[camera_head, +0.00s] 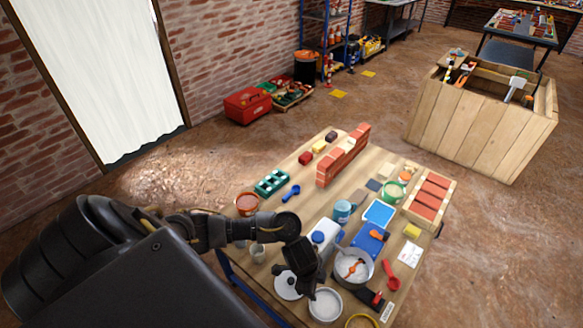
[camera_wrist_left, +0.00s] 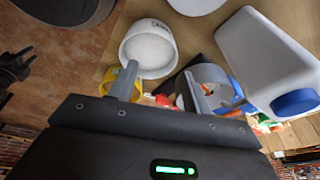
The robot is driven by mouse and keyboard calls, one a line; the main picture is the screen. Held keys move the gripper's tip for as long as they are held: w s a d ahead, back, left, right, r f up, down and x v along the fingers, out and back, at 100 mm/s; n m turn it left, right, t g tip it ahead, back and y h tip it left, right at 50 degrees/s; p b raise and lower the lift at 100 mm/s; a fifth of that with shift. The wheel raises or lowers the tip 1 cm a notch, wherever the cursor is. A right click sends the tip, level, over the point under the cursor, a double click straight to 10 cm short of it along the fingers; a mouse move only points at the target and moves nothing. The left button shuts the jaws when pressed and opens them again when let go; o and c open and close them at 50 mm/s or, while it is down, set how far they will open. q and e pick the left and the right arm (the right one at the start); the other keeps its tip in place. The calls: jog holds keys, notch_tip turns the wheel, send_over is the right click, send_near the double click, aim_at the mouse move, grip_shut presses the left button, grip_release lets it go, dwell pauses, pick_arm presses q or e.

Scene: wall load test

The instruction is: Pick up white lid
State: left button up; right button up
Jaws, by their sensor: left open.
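The white lid (camera_head: 287,286) lies near the front left edge of the wooden table, beside a white tub (camera_head: 325,305). It is partly covered by my left gripper (camera_head: 311,284) in the head view. In the left wrist view, what looks like the lid (camera_wrist_left: 195,4) shows only partly at the top edge. My left gripper (camera_wrist_left: 159,88) is open with nothing between its fingers. It hangs above the table between the lid and the grey pot.
A grey pot (camera_head: 353,270) with an orange-handled item, a white jug (camera_head: 325,234) with a blue cap (camera_wrist_left: 295,102), and a yellow ring (camera_head: 361,321) crowd the lid's surroundings. A small brick wall (camera_head: 343,157) stands farther back. The table's left edge is close.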

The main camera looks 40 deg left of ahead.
pick_arm(q)
jog(key=a+r+g+y, duration=0.1)
jog(key=a+g+y, duration=0.1)
jog(key=a, duration=0.8)
jog(key=b, duration=0.2)
send_over(291, 280)
notch_tip(291, 280, down, 5)
jog(key=shift+s, duration=0.15)
jog(key=shift+f+b, duration=0.6)
jog(key=shift+f, duration=2.35)
jog(key=c, duration=1)
jog(key=shift+c, duration=0.2)
jog(key=shift+r, duration=0.15)
